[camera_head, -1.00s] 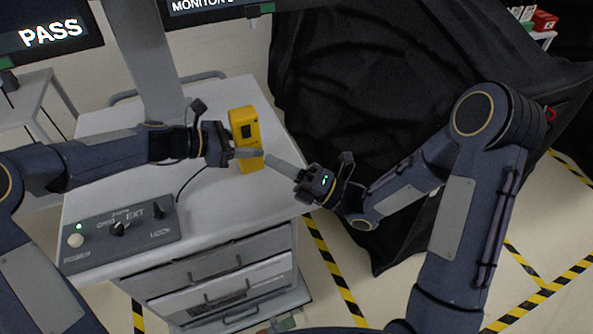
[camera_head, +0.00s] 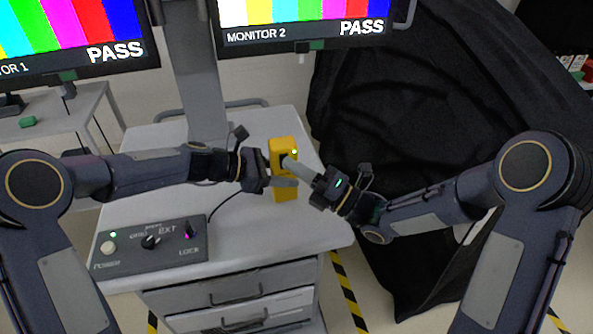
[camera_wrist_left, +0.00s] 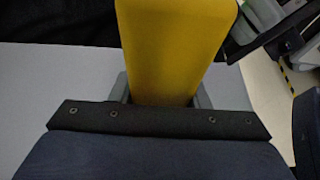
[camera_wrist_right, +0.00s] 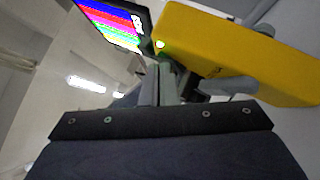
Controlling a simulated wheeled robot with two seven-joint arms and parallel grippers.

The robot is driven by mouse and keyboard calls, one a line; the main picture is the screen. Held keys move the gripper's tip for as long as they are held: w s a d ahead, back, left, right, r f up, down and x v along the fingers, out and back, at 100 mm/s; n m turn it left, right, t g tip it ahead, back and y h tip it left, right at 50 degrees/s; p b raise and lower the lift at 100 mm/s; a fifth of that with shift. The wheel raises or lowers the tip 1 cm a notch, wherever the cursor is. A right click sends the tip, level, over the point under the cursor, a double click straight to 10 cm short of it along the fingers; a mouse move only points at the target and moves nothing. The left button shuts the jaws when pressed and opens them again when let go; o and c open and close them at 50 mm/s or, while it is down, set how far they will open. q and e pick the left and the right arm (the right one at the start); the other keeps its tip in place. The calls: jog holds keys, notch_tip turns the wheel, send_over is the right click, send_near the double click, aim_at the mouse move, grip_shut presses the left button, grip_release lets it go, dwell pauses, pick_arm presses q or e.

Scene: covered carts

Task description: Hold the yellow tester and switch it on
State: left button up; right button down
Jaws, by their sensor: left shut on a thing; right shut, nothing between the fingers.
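The yellow tester (camera_head: 283,145) stands upright over the cart top in the head view, with a small lit green light near its top. My left gripper (camera_head: 284,182) is shut on its lower part. The left wrist view shows the yellow body (camera_wrist_left: 172,45) between the two fingers. My right gripper (camera_head: 287,162) is shut and empty, its fingertips at the tester's front face, over the dark switch area. In the right wrist view the tester (camera_wrist_right: 240,50) shows its green light just beyond the shut fingers (camera_wrist_right: 160,75). Whether the fingertips touch it I cannot tell.
A grey control box (camera_head: 150,245) with knobs sits at the cart's front left. The white cart top (camera_head: 240,225) is otherwise mostly clear. Monitor 1 (camera_head: 75,40) and monitor 2 (camera_head: 300,20) show colour bars and PASS. A black cover (camera_head: 420,110) hangs at the right.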

jog(key=shift+s, duration=0.15)
jog(key=s+d+f, duration=0.2)
jog(key=s+d, duration=0.7)
jog(key=shift+s, duration=0.1)
dwell(0.4)
pick_arm(q)
jog(key=o, duration=1.2)
